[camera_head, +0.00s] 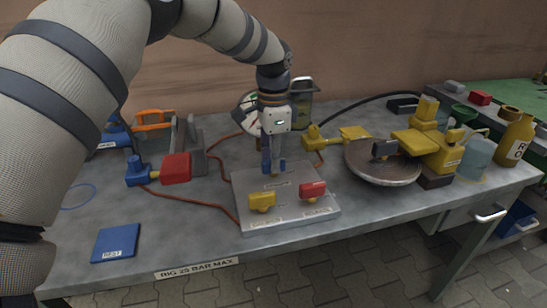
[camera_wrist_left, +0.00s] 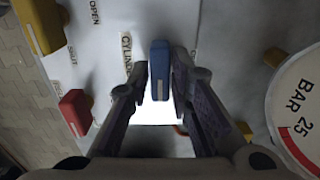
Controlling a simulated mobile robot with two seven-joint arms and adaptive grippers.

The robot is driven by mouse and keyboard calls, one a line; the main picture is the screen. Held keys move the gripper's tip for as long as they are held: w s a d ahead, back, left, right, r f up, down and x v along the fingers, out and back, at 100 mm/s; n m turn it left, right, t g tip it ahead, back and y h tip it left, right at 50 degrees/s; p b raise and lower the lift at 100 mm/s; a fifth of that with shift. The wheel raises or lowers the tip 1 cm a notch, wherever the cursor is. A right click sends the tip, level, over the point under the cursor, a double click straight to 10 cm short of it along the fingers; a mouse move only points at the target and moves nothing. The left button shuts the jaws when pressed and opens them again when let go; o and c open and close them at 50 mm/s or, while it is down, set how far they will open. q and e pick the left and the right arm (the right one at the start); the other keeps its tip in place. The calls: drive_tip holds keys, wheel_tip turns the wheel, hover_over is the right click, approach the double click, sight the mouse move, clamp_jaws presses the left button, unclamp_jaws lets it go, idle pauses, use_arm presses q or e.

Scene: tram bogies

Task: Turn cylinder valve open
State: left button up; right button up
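The grey valve panel (camera_head: 247,205) lies on the bench, with a yellow handle (camera_head: 262,202) and a red handle (camera_head: 312,190) near its front. A blue handle (camera_wrist_left: 159,68), beside a partly hidden label starting "CYLIN", stands at the panel's back part. My left gripper (camera_head: 273,168) points down over it. In the left wrist view the two fingers stand close on either side of the blue handle. Whether both pads press on it cannot be told. The fingers hide most of the handle in the head view. My right gripper is not in view.
A round gauge (camera_wrist_left: 303,112) marked BAR 25 is close to the gripper. A red block (camera_head: 176,168) and a blue pad (camera_head: 115,242) lie left. A round metal plate (camera_head: 378,172) with yellow parts and a yellow bottle (camera_head: 515,140) stand right. The panel's front is clear.

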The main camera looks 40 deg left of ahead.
use_arm(q)
clamp_jaws()
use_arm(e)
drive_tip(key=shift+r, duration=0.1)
use_arm(q)
drive_tip(key=n+p, duration=0.1)
drive_tip(key=n, duration=0.2)
drive_tip(key=shift+r, duration=0.15)
drive_tip(key=n+p, duration=0.1)
drive_tip(key=n, duration=0.8)
drive_tip(key=shift+n, duration=0.4)
drive_tip(key=shift+f+n, duration=0.2)
drive_tip(key=shift+n, duration=2.4)
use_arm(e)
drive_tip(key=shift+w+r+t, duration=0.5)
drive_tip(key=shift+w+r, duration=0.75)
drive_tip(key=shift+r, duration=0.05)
